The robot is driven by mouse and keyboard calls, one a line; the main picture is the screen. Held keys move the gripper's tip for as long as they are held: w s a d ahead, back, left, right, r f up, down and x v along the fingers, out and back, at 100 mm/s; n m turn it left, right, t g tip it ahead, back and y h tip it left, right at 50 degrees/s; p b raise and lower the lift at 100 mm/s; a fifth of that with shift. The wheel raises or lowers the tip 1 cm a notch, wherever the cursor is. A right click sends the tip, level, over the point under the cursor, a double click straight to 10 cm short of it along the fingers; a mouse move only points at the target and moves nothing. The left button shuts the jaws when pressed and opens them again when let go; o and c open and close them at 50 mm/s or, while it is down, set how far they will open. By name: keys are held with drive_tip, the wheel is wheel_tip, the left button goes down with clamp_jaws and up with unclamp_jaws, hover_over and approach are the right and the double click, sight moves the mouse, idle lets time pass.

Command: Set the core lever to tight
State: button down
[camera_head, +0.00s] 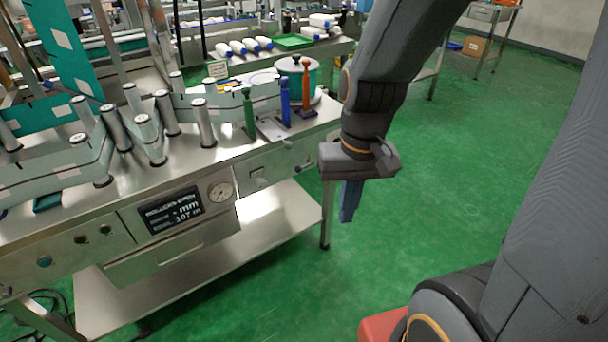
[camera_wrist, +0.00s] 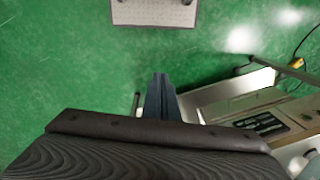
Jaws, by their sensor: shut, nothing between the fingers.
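Three upright handles stand on a plate at the right end of the steel machine: a green handle (camera_head: 249,113), a blue handle (camera_head: 285,102) and an orange-red handle (camera_head: 306,88). Which of them, if any, is the core lever I cannot tell; no label is readable. My gripper (camera_head: 347,215) is shut and empty, pointing down beyond the machine's right end, apart from the handles. In the wrist view its shut fingers (camera_wrist: 160,88) show over green floor, with the machine at the right. The handles are not recognisable there.
The front panel carries a display (camera_head: 174,211), a round gauge (camera_head: 221,191) and small knobs. Several metal rollers stand along the top with a pale web between them. A white pot (camera_head: 297,70) stands behind the handles. Green floor (camera_head: 455,150) to the right is clear.

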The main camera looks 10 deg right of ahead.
sight(305, 166)
drive_tip(key=w+a+f+m+t+y+b, duration=0.1)
drive_tip(key=w+a+f+m+y+b, duration=0.25)
drive_tip(key=f+m+b, duration=0.35)
drive_tip(key=w+a+f+m+t+y+b, duration=0.1)
drive_tip(key=w+a+f+m+y+b, duration=0.3)
drive_tip(key=m, duration=0.4)
drive_tip(key=w+d+f+m+t+h+b, duration=0.1)
drive_tip(key=w+d+f+m+t+b, duration=0.2)
drive_tip(key=w+m+b, duration=0.1)
drive_tip(key=w+d+f+m+t+b, duration=0.2)
drive_tip(key=w+d+f+m+b, duration=0.1)
drive_tip(key=w+m, duration=0.4)
drive_tip(key=w+d+f+m+t+h+b, duration=0.1)
drive_tip(key=w+d+f+m+t+b, duration=0.1)
drive_tip(key=w+m, duration=0.4)
drive_tip(key=w+d+t+b, duration=0.1)
drive_tip(key=d+b, duration=0.1)
drive_tip(key=shift+f+t+h+b, duration=0.3)
drive_tip(key=shift+f+h+b, duration=0.05)
drive_tip(key=shift+f+b, duration=0.05)
drive_tip(key=b+x, duration=0.2)
drive_tip(key=x, duration=0.8)
drive_tip(key=shift+w+d+r, duration=0.1)
drive_tip(key=shift+w+r, duration=0.1)
drive_tip(key=shift+r, duration=0.8)
drive_tip(key=shift+w+d+r, duration=0.1)
drive_tip(key=shift+w+r, duration=0.1)
drive_tip(key=shift+r, duration=0.85)
